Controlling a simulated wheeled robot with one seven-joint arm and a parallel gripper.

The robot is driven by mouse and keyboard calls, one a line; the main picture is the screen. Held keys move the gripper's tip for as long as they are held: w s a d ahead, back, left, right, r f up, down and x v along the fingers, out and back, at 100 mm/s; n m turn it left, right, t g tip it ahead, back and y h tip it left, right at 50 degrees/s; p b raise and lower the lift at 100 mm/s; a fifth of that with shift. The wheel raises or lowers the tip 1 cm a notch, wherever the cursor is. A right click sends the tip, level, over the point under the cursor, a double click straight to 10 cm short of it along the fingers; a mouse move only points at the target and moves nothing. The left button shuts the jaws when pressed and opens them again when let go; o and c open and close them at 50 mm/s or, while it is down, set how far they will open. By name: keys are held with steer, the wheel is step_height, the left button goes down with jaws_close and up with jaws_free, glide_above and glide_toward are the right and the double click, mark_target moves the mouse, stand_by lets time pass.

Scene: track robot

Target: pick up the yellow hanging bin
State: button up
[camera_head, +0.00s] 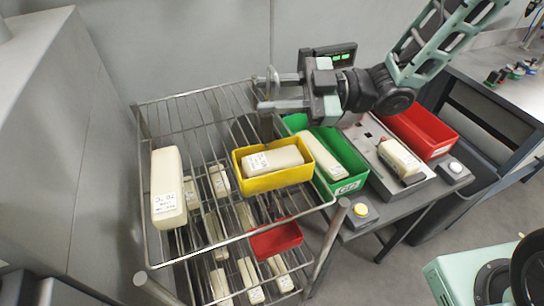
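The yellow bin (251,183) sits on the right side of the top wire shelf, with a cream labelled block (272,160) lying inside it. My gripper (268,92) is above and behind the bin in the picture, its two fingers pointing left. The fingers are parted with nothing visible between them, and they are apart from the bin. The bin's underside and how it is supported are hidden.
A long cream block (168,188) lies on the wire rack (150,248) at left. Lower shelves hold more blocks and a red bin (277,240). A green bin (355,166) and another red bin (432,128) stand right of the yellow bin. The wall is close behind.

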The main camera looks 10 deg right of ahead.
steer(key=shift+a+r, duration=0.1)
steer(key=shift+a, duration=1.35)
jaws_close()
